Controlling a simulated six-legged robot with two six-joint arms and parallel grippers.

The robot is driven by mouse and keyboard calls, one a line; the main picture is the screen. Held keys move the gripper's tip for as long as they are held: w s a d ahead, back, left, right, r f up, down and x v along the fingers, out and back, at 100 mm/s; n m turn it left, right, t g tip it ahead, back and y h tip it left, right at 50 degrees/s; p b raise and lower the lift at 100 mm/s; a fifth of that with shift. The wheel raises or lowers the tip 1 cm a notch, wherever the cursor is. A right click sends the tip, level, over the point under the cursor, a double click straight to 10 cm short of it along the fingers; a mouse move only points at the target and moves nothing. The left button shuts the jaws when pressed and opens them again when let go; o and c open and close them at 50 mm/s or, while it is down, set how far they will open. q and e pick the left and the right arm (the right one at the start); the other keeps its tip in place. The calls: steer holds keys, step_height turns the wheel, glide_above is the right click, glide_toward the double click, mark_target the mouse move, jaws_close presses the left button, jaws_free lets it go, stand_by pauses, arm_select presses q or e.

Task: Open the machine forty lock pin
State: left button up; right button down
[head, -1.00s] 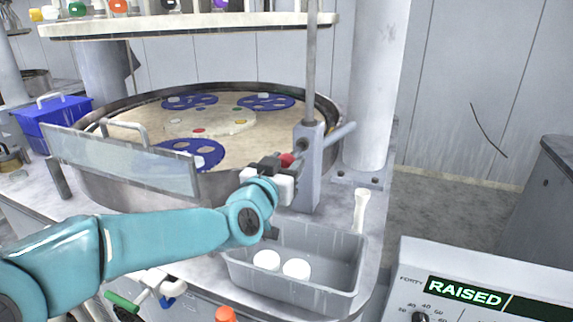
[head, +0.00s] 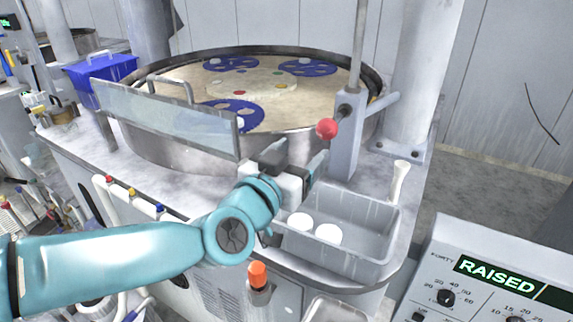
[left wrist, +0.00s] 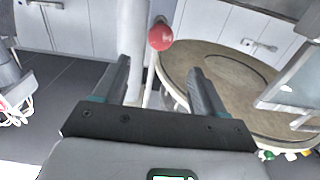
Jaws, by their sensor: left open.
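The lock pin shows as a red ball knob (head: 327,129) on the front of a grey upright block (head: 346,140) at the right edge of the round polishing machine. The control panel (head: 490,275) marked FORTY reads RAISED. My left gripper (head: 296,160) is open and empty, just below and left of the knob and apart from it. In the left wrist view the red knob (left wrist: 161,37) lies beyond the open fingers (left wrist: 160,70), roughly in line with the gap between them. My right gripper is not in view.
A clear splash guard (head: 165,118) stands along the platen rim, left of my gripper. A grey tray (head: 365,225) with two white round pieces sits below the post. A thick column (head: 420,80) rises behind. An orange-capped bottle (head: 259,278) is in front.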

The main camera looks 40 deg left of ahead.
arm_select(q)
steer(key=shift+p+v, duration=0.4)
steer(key=shift+v, duration=1.9)
